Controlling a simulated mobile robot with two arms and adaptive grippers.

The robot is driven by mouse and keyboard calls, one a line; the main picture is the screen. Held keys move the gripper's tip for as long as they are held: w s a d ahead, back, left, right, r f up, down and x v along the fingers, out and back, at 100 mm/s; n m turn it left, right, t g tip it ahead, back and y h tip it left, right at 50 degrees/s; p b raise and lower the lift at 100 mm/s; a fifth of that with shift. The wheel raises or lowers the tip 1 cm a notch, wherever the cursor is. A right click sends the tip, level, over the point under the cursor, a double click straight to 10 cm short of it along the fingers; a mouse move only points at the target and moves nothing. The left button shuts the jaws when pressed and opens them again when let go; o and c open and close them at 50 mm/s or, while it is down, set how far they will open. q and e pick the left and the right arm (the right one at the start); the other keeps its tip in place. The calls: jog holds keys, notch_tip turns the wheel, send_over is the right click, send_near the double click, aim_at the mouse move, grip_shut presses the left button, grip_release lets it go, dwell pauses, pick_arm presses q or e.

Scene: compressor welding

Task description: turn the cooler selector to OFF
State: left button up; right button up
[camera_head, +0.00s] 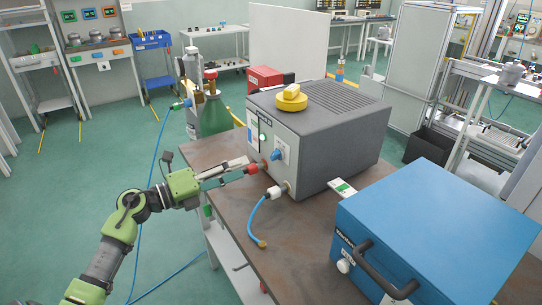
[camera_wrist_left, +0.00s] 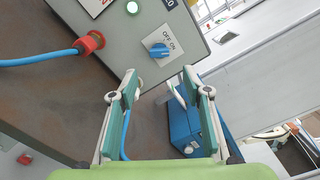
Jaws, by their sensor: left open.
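The cooler (camera_head: 318,140) is a grey box on the brown bench. Its front panel carries a blue selector knob (camera_head: 276,154), which also shows in the left wrist view (camera_wrist_left: 160,50) on a white plate marked OFF and ON. I cannot tell for certain which mark the knob points at. My left gripper (camera_head: 246,168) is open and empty in front of the panel, to the left of the knob in the head view. In the left wrist view the two spread fingers (camera_wrist_left: 160,82) point towards the panel, with the knob beyond the gap between their tips. My right gripper is not in view.
Red fittings (camera_head: 252,169) and a blue hose (camera_head: 257,214) are by the cooler's front, close to my gripper. A blue case (camera_head: 440,220) with a black handle stands at the right. A yellow object (camera_head: 291,98) lies on the cooler. A green cylinder (camera_head: 214,115) stands behind.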

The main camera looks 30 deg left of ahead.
aim_at(273, 157)
pick_arm(q)
jog(key=p+x, duration=0.1)
jog(key=x, duration=0.8)
jog(key=shift+w+d+p, duration=0.2)
jog(key=shift+w+p, duration=0.15)
jog(key=shift+w+d+f, duration=0.1)
jog(key=shift+w+d, duration=0.1)
jog(key=shift+w, duration=0.15)
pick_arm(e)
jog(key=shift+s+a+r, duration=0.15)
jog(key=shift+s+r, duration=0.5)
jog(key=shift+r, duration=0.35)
pick_arm(q)
jog(key=c, duration=1.1)
